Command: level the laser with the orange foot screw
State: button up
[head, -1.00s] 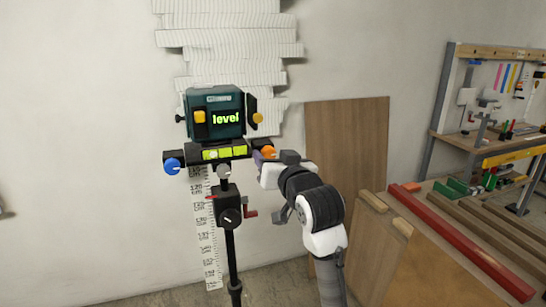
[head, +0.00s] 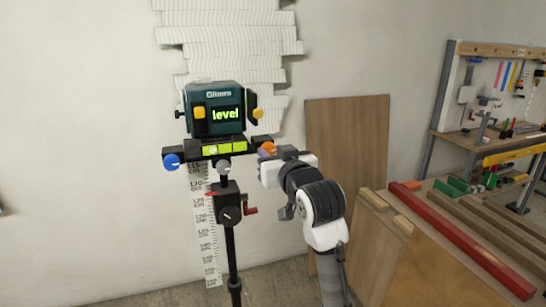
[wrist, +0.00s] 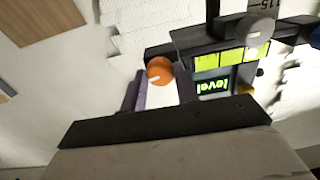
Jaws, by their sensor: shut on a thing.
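The laser (head: 213,112) is a dark green box on a tripod (head: 230,215), with its display reading "level" in green. Below it a bar carries a yellow-green bubble vial (head: 224,148). The orange foot screw (head: 267,147) is at the bar's right end, partly hidden by my gripper (head: 263,158) in the head view. In the wrist view the orange screw (wrist: 160,71) sits between the purple fingertips of my gripper (wrist: 161,88), which is shut on it. A white mark shows on the screw. The display also shows upside down in the wrist view.
A blue foot screw (head: 171,161) is at the bar's left end and a grey one (head: 223,168) at the front. A brown board (head: 346,140) leans on the wall. A bench with a red beam (head: 462,242) stands at right. Floor left of the tripod is clear.

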jog(key=n+b, duration=0.3)
jog(key=n, duration=0.3)
jog(key=shift+f, duration=0.1)
jog(key=n+b, duration=0.2)
jog(key=n, duration=0.3)
jog(key=shift+h, duration=0.4)
jog(key=n+b, duration=0.2)
jog(key=n, duration=0.3)
jog(key=shift+n, duration=0.3)
jog(key=n+b, duration=0.2)
jog(key=n, duration=0.3)
jog(key=shift+a+n+h, duration=0.1)
jog(key=shift+n+h, duration=0.3)
jog(key=o, duration=1)
jog(key=shift+s, duration=0.15)
jog(key=b+v, duration=0.1)
jog(key=v, duration=1.2)
jog(key=shift+s+d+b, duration=0.2)
jog(key=shift+s+b, duration=0.05)
jog(key=shift+b, duration=0.1)
